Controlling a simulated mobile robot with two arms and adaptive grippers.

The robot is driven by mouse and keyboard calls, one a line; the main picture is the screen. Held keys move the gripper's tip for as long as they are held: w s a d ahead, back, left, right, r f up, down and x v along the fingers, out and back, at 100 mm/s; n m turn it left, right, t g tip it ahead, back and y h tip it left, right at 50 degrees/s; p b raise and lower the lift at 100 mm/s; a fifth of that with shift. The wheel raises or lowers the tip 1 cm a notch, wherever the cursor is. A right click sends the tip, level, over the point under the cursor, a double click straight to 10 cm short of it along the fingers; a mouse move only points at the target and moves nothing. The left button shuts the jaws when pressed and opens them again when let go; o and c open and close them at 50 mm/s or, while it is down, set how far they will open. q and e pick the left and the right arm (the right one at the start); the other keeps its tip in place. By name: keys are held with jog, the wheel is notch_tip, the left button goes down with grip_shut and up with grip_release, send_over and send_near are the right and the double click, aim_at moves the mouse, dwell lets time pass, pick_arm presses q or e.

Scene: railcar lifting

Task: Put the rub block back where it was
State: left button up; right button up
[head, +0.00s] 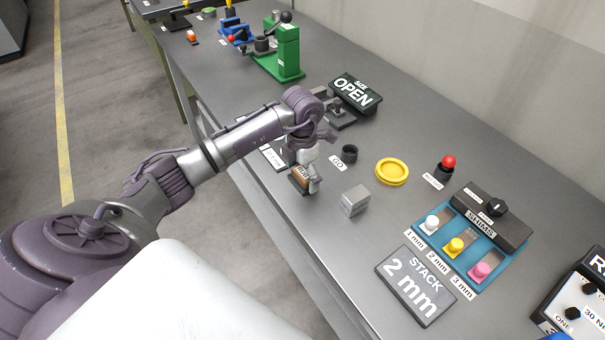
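A brown block with lettering on its face (299,180), which looks like the rub block, is at the near edge of the grey bench. My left gripper (309,178) points down right at this block, with a finger on its right side. The other finger is hidden, so I cannot tell whether the gripper is closed on the block or only around it. I also cannot tell whether the block touches the bench. A white label (269,153) lies just left of the gripper, partly covered by the arm. My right gripper is not in view.
A grey metal block (354,201) stands close right of the gripper. Behind are a black cup (349,154), a yellow ring dish (392,171) and a red button (447,163). The SHIMS tray (465,249) and STACK 2 mm sign (416,287) are nearer right. An OPEN sign (355,93) stands behind.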

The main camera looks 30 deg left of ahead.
aim_at(302, 172)
pick_arm(q)
jog(key=shift+r, duration=0.55)
notch_tip(302, 172, up, 11)
jog(key=b, duration=0.2)
jog(key=shift+r+b, duration=0.15)
jog(key=shift+b, duration=0.2)
